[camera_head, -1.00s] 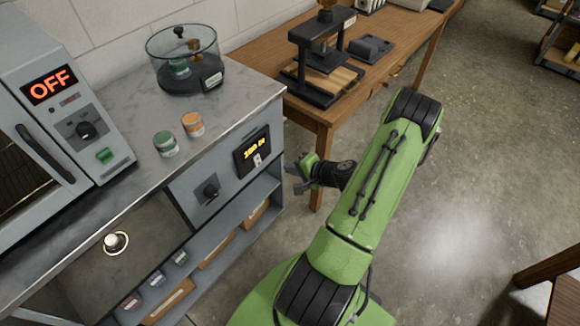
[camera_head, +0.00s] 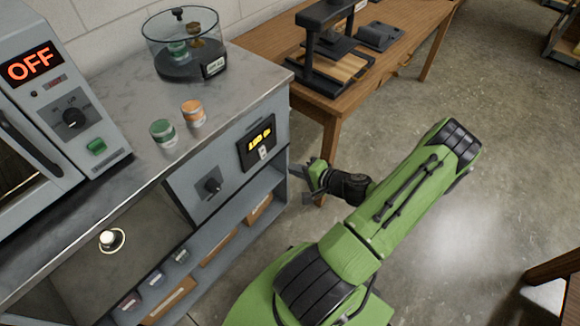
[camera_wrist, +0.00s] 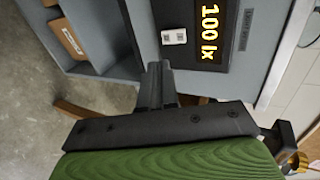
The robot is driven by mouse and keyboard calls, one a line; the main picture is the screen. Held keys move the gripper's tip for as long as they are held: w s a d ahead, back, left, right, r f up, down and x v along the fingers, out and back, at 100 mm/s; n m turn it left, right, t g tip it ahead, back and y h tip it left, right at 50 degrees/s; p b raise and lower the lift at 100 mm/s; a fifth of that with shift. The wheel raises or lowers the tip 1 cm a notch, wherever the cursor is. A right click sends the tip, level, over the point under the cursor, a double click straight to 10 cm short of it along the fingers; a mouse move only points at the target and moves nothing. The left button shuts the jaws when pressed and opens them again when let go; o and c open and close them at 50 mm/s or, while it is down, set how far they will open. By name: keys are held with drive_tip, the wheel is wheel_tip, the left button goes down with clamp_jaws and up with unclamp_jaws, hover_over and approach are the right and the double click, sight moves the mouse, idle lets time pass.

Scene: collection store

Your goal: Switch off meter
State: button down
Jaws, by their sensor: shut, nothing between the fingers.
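The meter (camera_head: 257,142) is a dark panel on the front of the grey cabinet, with a lit yellow display and a small white switch (camera_head: 264,153) below it. In the wrist view the meter (camera_wrist: 203,30) reads "100 lx", and its white rocker switch (camera_wrist: 174,37) lies just beyond my fingertips. My gripper (camera_head: 303,168) is to the right of the meter and a little lower, apart from the cabinet front. In the wrist view my gripper (camera_wrist: 159,72) is shut and empty, its fingers pointing toward the panel near the switch.
A black knob (camera_head: 212,186) is on the cabinet front left of the meter. An oven-like unit (camera_head: 65,110) showing "OFF", two small jars (camera_head: 194,113) and a glass container (camera_head: 186,60) stand on the counter. A wooden table (camera_head: 330,100) with a press stands behind my gripper.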

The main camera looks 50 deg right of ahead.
sight(262, 154)
drive_tip(key=x, duration=0.3)
drive_tip(key=b+x, duration=0.1)
drive_tip(key=x, duration=0.3)
drive_tip(key=b+x, duration=0.1)
drive_tip(key=x, duration=0.3)
drive_tip(key=shift+w+r, duration=0.3)
drive_tip(key=shift+r, duration=0.1)
drive_tip(key=shift+w+f, duration=0.1)
drive_tip(key=shift+w, duration=0.05)
drive_tip(key=shift+w+r+p, duration=0.1)
drive_tip(key=shift+r+p, duration=0.4)
drive_tip(key=shift+r, duration=0.45)
drive_tip(key=shift+f, duration=0.1)
